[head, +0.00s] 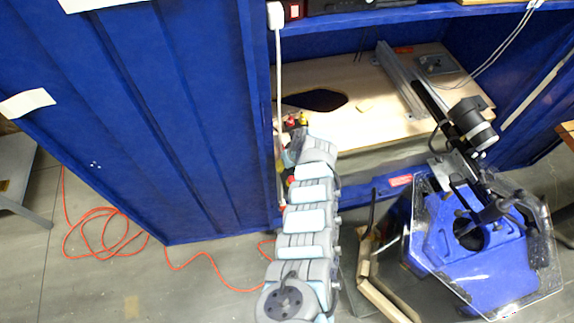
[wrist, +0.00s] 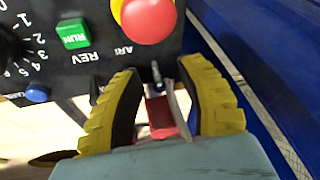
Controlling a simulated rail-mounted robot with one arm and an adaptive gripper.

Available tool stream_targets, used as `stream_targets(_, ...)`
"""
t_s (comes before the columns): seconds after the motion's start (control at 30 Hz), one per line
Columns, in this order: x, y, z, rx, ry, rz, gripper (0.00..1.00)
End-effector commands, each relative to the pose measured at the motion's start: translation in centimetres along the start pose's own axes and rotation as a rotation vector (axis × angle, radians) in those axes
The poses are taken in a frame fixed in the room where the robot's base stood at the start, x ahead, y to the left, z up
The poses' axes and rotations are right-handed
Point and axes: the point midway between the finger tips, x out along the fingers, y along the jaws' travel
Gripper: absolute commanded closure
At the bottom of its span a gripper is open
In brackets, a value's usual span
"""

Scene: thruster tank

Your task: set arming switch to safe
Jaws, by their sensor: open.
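The arming switch (wrist: 156,74) is a small dark metal toggle on a dark control panel (wrist: 185,42) in the wrist view. A partly readable label starting "AR" is printed beside it. My gripper (wrist: 160,70) is open, with one yellow, black-padded finger on each side of the toggle. A gap shows between the toggle and each finger. Which setting the toggle is in cannot be told. In the head view, my arm reaches to small red and yellow parts in the blue cabinet; the switch is too small or hidden there.
A red mushroom button (wrist: 148,18), a green RUN button (wrist: 75,34) and a blue button (wrist: 37,93) sit close by on the panel. The blue cabinet (head: 180,110) walls flank my arm. A blue thruster tank (head: 480,265) stands right; an orange cable (head: 100,225) lies on the floor.

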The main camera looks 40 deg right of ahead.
Motion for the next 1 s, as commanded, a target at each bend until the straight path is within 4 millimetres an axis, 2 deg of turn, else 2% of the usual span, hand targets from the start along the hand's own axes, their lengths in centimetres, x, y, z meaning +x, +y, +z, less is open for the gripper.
stream_targets(0.33, -1.6, 0.2, 0.1, 0.001, 0.002, 0.003, 0.61)
stream_targets(1.0, -8.5, 0.1, 0.0, -0.002, 0.002, 0.003, 0.61)
